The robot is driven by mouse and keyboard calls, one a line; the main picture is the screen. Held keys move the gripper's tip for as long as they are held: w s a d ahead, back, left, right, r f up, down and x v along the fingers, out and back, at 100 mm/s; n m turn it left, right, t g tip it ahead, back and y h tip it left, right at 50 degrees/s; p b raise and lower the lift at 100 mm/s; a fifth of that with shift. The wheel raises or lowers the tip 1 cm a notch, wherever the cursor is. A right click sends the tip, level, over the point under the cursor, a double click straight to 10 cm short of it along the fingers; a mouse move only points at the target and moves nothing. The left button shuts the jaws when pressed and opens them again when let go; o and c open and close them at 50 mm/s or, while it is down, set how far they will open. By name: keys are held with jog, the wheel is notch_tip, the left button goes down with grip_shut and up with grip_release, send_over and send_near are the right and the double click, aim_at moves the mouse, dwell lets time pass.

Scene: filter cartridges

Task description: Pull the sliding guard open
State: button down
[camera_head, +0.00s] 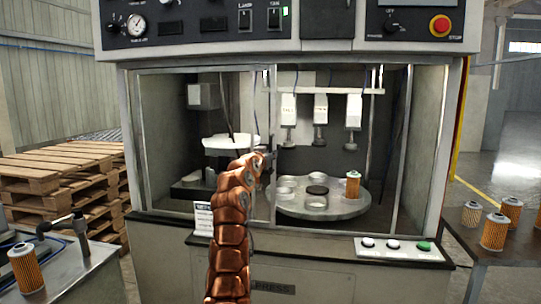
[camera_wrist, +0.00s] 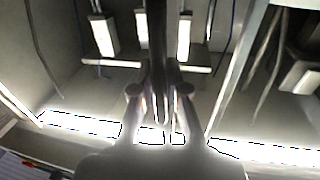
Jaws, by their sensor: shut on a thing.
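The sliding guard (camera_head: 273,100) is a clear, metal-framed panel on the front of the press cabinet, with an upright frame bar near the middle of the opening. My gripper (camera_head: 270,157) is at this bar, at about mid height, and my copper-coloured arm reaches up to it from below. In the wrist view, a dark upright bar (camera_wrist: 157,30) runs between the fingers of my gripper (camera_wrist: 160,75), which are shut on it. The bar looks like the guard's handle. My gripper hides the exact contact in the head view.
Inside the cabinet, a round turntable (camera_head: 350,207) carries an orange filter cartridge (camera_head: 353,185) below white press heads (camera_head: 321,108). Buttons (camera_head: 395,245) sit on the front ledge. Side tables with cartridges (camera_head: 26,268) (camera_head: 495,232) stand left and right.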

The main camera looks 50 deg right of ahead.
jog(key=c, duration=1.2)
grip_release()
jog(key=shift+r, duration=0.1)
jog(key=shift+a, duration=0.1)
jog(key=shift+v, duration=5.95)
